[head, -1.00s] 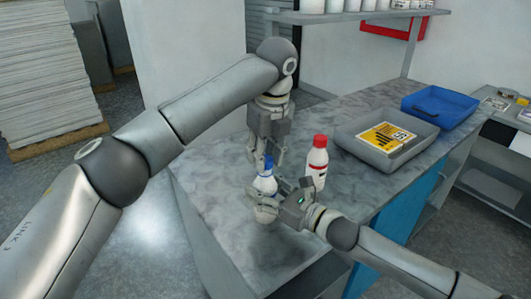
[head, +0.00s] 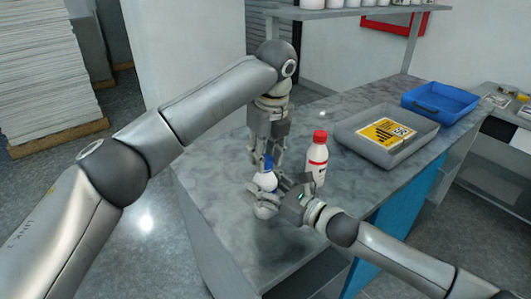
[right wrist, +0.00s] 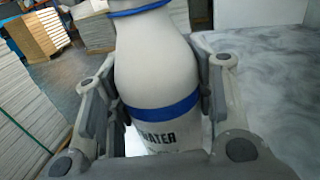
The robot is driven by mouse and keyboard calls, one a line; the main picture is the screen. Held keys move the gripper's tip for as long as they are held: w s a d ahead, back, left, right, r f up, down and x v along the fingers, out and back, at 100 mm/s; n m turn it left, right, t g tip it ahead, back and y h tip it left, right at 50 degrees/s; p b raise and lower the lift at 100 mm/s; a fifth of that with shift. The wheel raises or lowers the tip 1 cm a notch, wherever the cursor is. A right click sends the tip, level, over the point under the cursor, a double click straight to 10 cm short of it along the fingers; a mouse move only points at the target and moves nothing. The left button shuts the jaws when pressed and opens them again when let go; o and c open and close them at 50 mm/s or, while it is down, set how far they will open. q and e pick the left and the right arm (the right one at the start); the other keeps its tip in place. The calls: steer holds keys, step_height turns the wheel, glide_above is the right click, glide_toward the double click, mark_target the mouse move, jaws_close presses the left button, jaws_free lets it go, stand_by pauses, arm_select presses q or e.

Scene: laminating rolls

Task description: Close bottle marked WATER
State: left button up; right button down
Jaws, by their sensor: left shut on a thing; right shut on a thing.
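The bottle marked WATER (head: 266,182) is white with a blue top and stands on the grey counter (head: 225,215). In the right wrist view the bottle (right wrist: 160,65) shows a blue band and the word WATER. My right gripper (head: 268,200) is shut around its body, with a finger on each side. My left gripper (head: 267,158) points down from above and is shut on the blue cap (head: 268,163) at the bottle's top. The fingers partly hide the cap, and I cannot tell how far it is screwed down.
A white bottle with a red cap (head: 317,158) stands close behind my right gripper. A shelf (head: 350,13) is above the back. The counter's left part is clear.

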arm_select(q)
steer(key=m+h, duration=0.1)
steer(key=m, duration=0.6)
steer(key=shift+a, duration=0.1)
steer(key=m+h, duration=0.1)
steer(key=m, duration=0.4)
steer(key=shift+m, duration=0.4)
steer(key=o, duration=0.7)
steer(key=shift+r, duration=2.25)
steer(key=shift+w, duration=0.1)
steer(key=shift+c, duration=0.4)
